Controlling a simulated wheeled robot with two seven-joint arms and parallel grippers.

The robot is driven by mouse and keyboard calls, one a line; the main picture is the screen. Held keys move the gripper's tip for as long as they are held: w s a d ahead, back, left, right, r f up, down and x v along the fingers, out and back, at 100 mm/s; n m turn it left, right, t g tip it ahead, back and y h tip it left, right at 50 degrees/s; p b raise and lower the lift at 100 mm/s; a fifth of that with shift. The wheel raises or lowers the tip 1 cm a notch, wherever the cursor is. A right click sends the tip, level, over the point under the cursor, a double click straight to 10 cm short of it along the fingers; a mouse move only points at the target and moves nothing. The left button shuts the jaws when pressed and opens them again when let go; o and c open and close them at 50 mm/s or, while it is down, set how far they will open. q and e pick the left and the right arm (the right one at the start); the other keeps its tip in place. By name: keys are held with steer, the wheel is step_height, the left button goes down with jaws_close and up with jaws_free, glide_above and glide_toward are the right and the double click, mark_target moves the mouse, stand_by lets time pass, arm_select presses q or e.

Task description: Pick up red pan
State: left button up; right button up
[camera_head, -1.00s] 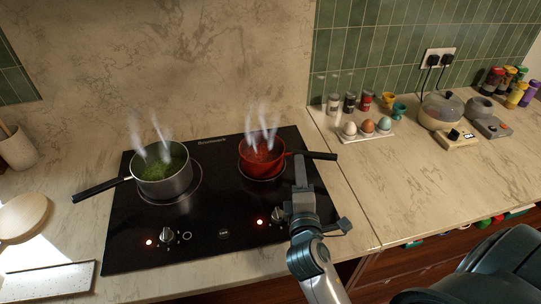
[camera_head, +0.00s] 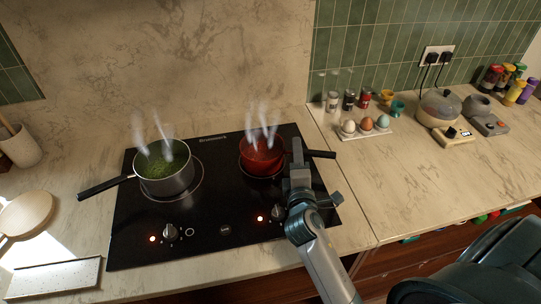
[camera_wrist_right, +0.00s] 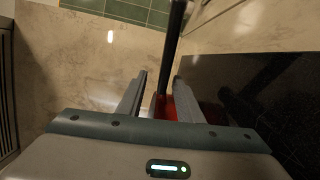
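The red pan (camera_head: 262,158) stands steaming on the right rear burner of the black hob (camera_head: 225,200). Its black handle (camera_head: 322,154) points right. My right gripper (camera_head: 297,146) is at the pan's right side, over the near end of the handle. In the right wrist view the gripper (camera_wrist_right: 158,85) is open, its two fingers apart. The black handle (camera_wrist_right: 174,50) runs up between the finger lines, closer to the right finger, and part of the red pan (camera_wrist_right: 180,107) shows behind the fingers. Contact cannot be told. My left gripper is not in view.
A steel pot (camera_head: 166,180) with green contents steams on the left burner. An egg tray (camera_head: 366,134) and spice jars (camera_head: 349,101) stand right of the handle, near an egg cooker (camera_head: 440,108).

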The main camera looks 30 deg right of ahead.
steer(key=shift+f+p+x, duration=0.2)
steer(key=shift+p+x, duration=0.4)
steer(key=shift+x, duration=1.35)
jaws_close()
steer(key=shift+s, duration=0.1)
